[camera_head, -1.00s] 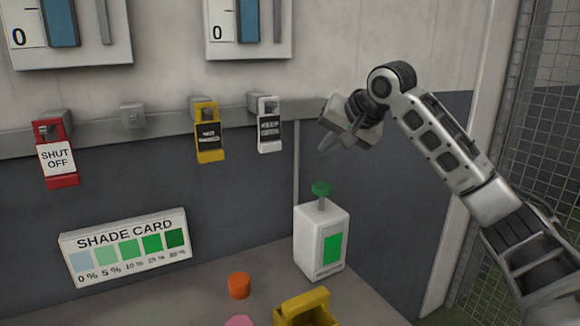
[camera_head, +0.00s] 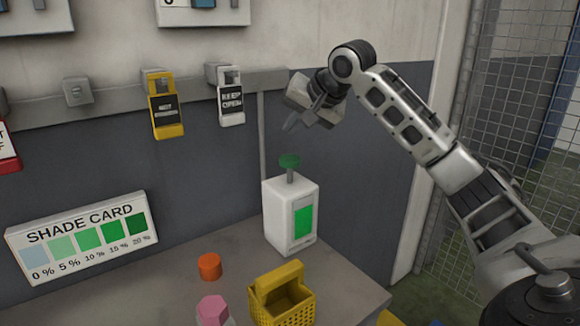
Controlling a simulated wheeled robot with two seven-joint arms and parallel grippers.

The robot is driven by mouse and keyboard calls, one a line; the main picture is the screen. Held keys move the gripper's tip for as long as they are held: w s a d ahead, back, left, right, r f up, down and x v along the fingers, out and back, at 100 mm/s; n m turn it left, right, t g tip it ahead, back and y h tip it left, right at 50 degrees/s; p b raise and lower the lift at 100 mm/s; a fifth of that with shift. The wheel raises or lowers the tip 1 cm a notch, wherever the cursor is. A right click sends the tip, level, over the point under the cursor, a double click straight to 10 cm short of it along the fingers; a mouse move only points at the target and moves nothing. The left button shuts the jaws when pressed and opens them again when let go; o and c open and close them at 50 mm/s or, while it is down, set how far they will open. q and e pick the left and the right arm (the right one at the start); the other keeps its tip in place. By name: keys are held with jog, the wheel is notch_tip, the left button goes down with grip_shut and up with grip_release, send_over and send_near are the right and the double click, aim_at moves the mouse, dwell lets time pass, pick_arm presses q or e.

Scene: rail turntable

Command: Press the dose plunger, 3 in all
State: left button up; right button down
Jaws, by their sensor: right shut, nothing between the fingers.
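The dose dispenser (camera_head: 277,222) is a white box with a green panel on its front, standing near the back of the bench. Its dose plunger (camera_head: 289,161) is a green knob on a short grey stem and stands raised above the box. My right gripper (camera_head: 290,126) is shut and empty. It hangs in the air above the plunger, apart from it, with its fingers pointing down and left. My left gripper is not in view.
A shade card (camera_head: 85,238) with green swatches stands at the left. An orange cap (camera_head: 209,266), a pink hexagonal piece (camera_head: 213,309) and a yellow basket (camera_head: 283,303) are on the bench (camera_head: 345,287). Yellow (camera_head: 164,105) and white (camera_head: 230,97) tags hang from the wall rail.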

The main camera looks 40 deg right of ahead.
aim_at(293, 160)
notch_tip(293, 160, down, 2)
jog(key=shift+f+b, duration=0.1)
jog(key=shift+b, duration=0.4)
jog(key=shift+f, duration=0.3)
jog(key=shift+f+b, duration=0.4)
jog(key=shift+f, duration=0.1)
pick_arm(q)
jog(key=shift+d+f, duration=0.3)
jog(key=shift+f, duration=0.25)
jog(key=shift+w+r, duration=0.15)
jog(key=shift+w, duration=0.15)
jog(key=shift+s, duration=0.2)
pick_arm(e)
jog(key=shift+f, duration=0.1)
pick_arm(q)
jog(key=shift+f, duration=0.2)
pick_arm(e)
jog(key=shift+f, duration=0.1)
